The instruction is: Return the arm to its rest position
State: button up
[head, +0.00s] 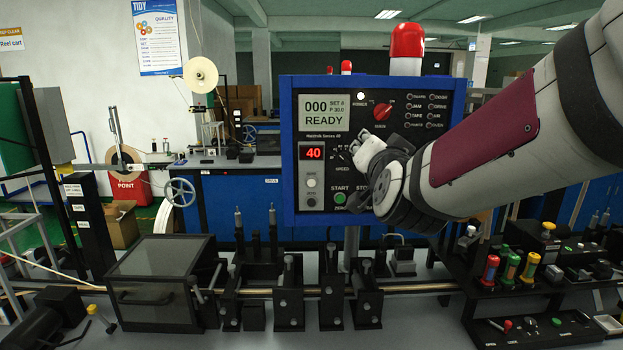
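My arm comes in from the right edge and reaches across the front of the blue-framed control panel (288,150). My gripper (360,150) is at the arm's end, close in front of the panel's lower right part, near the speed controls. Its fingers are small, light grey and partly turned away, so I cannot tell their opening or whether they touch the panel. The panel's display (324,114) reads 000 and READY, and a red readout (313,153) shows 40. The green start button (340,198) shows just left of my wrist. My arm hides part of the panel's right side.
A dark box with a clear lid (155,265) stands at the front left. Several black roller stands (290,290) line the bench along a thin rail. Coloured-handled tools (510,265) stand in a rack at the right. A red beacon (407,42) tops the panel.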

jog(key=s+d+f+n+g, duration=0.2)
jog(key=s+f+g, duration=0.2)
jog(key=s, duration=0.6)
jog(key=s+d+f+n+g, duration=0.2)
jog(key=s+f+n+g, duration=0.1)
jog(key=s, duration=0.7)
jog(key=s+d+f+n+g, duration=0.2)
jog(key=s+f+g, duration=0.3)
jog(key=s, duration=0.6)
jog(key=shift+d+f+y, duration=0.2)
jog(key=shift+f+y, duration=0.1)
